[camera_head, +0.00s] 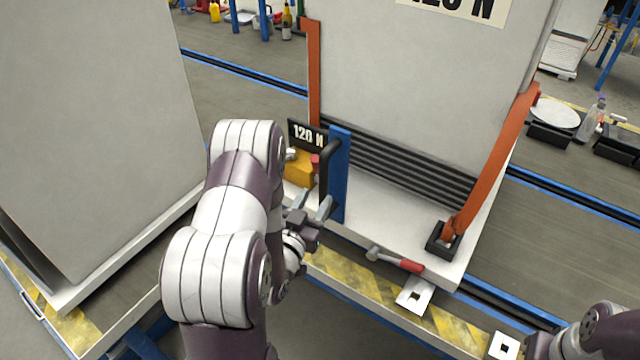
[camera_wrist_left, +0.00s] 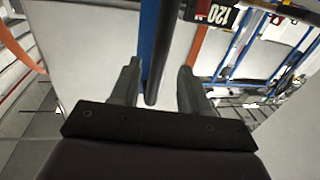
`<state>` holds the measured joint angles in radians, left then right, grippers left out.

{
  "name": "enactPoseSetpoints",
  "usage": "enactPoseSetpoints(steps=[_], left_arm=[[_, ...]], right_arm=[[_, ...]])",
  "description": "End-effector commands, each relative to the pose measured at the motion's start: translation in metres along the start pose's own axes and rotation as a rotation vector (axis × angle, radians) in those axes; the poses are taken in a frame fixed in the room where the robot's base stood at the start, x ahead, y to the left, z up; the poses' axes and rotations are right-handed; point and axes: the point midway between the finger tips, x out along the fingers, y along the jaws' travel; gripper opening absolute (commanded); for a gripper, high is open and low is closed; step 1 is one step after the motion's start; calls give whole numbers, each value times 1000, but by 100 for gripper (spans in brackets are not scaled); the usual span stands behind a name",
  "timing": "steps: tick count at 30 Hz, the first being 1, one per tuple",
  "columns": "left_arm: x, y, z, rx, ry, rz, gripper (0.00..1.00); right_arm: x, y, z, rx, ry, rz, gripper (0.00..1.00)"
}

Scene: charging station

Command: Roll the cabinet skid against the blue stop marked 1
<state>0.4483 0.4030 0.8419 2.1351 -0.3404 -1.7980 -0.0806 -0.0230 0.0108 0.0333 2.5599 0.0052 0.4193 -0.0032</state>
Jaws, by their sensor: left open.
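The cabinet skid (camera_head: 370,225) is a white base carrying a tall white cabinet (camera_head: 420,70) with orange straps and a "120 N" label. A blue post (camera_head: 339,175) with a black handle (camera_head: 325,165) stands at its near left corner. My left gripper (camera_head: 314,208) is open, close to the handle's lower part. In the left wrist view the black bar (camera_wrist_left: 154,88) lies between the spread fingers, not clamped. My right gripper (camera_head: 545,345) is at the bottom right edge, partly cut off, its jaws unclear. I cannot make out a blue stop marked 1.
A second large white cabinet (camera_head: 95,120) stands on the left. White plates with black marks (camera_head: 415,295) lie on the yellow-striped edge. Blue-edged rails (camera_head: 570,195) cross behind. A bottle (camera_head: 590,120) stands at the right.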

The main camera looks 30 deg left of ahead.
Motion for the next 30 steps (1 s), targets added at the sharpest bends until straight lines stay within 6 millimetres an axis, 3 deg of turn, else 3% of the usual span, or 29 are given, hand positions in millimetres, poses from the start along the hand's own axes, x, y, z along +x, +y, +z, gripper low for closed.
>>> enactPoseSetpoints(steps=[3,7,18,22,30], left_arm=[[28,0,0,0,1,1,46],[48,0,0,0,0,0,46],[57,0,0,-1,-2,-1,46],[57,0,0,-1,-2,-1,3],[60,4,1,0,-2,1,0]], right_arm=[[0,0,0,0,0,0,0],[0,0,0,0,0,0,0],[0,0,0,0,0,0,0],[0,0,0,0,0,0,0],[1,0,0,0,0,0,0]])
